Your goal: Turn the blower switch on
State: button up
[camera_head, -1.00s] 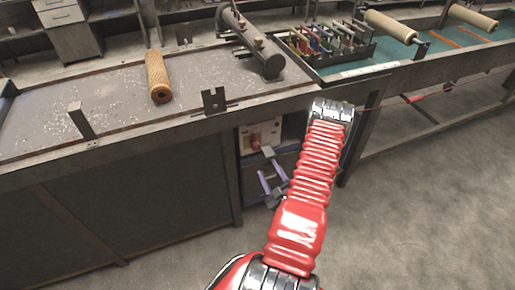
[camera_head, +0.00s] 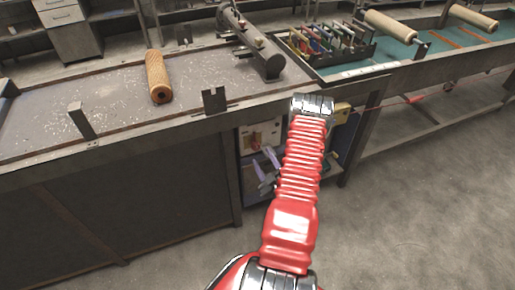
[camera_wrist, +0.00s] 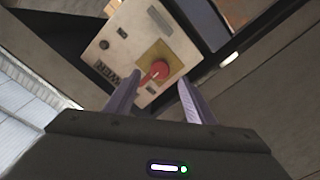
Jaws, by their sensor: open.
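A cream control panel (camera_wrist: 125,48) with a red rotary switch (camera_wrist: 155,73) on a yellow square plate (camera_wrist: 154,57) shows in the wrist view. In the head view the panel (camera_head: 250,134) sits under the bench, partly hidden by my gripper and arm. My gripper (camera_wrist: 159,82) is open and empty. Its two purple fingers stand either side of the switch's lower part in the wrist view; I cannot tell whether they touch it. In the head view my gripper (camera_head: 270,165) is in front of the panel.
The workbench edge (camera_head: 180,122) runs above the panel, and a bench leg (camera_head: 358,130) stands to the right. A perforated wooden tube (camera_head: 157,76) and a dark metal cylinder (camera_head: 250,42) lie on the bench. The floor (camera_head: 420,200) at right is clear.

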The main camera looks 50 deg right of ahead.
aim_at(257, 148)
jog(key=x, duration=0.7)
jog(key=shift+w+d, duration=0.1)
jog(key=shift+w, duration=0.05)
jog(key=shift+c, duration=0.4)
jog(key=c, duration=0.9)
jog(key=shift+d, duration=0.2)
jog(key=shift+c, duration=0.4)
jog(key=shift+a, duration=0.15)
